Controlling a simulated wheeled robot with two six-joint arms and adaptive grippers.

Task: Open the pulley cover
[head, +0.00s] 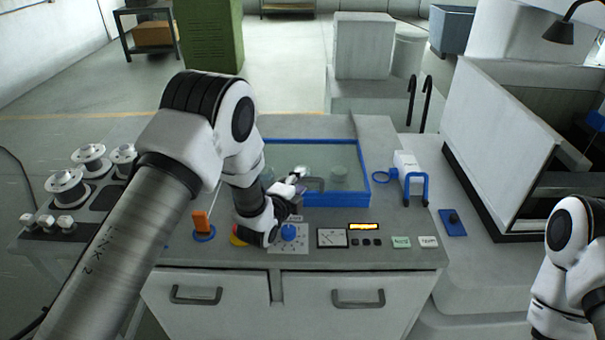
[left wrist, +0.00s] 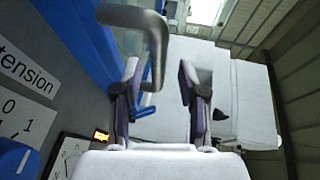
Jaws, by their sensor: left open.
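The pulley cover (head: 364,178) is a clear panel in a blue frame on top of the grey machine. It lies down over its bay, and pale round parts show dimly through it. Its grey bar handle (head: 315,183) is at the front edge. My left gripper (head: 298,183) is at the left end of this handle, partly hidden by its own wrist. In the left wrist view my left gripper (left wrist: 158,88) is open, and the bent handle (left wrist: 140,17) reaches down between its fingers. Contact cannot be told. My right gripper is out of view.
Below the cover are a blue knob (head: 289,232), a dial meter (head: 332,238) and an orange switch (head: 201,220). Several spools (head: 67,187) stand at the left.

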